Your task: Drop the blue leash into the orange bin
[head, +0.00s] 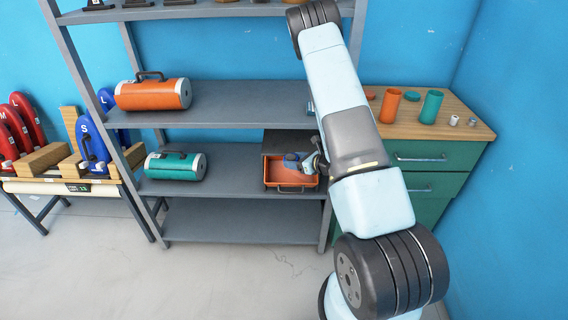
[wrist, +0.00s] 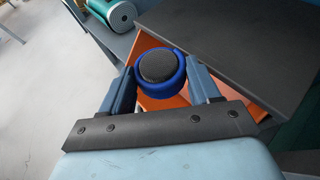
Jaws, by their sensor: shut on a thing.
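The blue leash (wrist: 161,68) is a compact round coil with a dark grey top, held between the two fingers of my gripper (wrist: 162,88) in the wrist view. In the head view my gripper (head: 308,162) is small, and the leash (head: 292,157) shows as a blue patch at it. The orange bin (head: 288,188) stands on the middle shelf at its right end. The leash is over the bin's opening in the head view; its exact height is unclear. The bin (wrist: 165,103) shows behind the leash in the wrist view, partly hidden by it and the fingers.
A green cylinder bag (head: 176,166) lies left on the same shelf, an orange one (head: 153,94) on the shelf above. A green cabinet (head: 437,155) with cups stands right of the rack.

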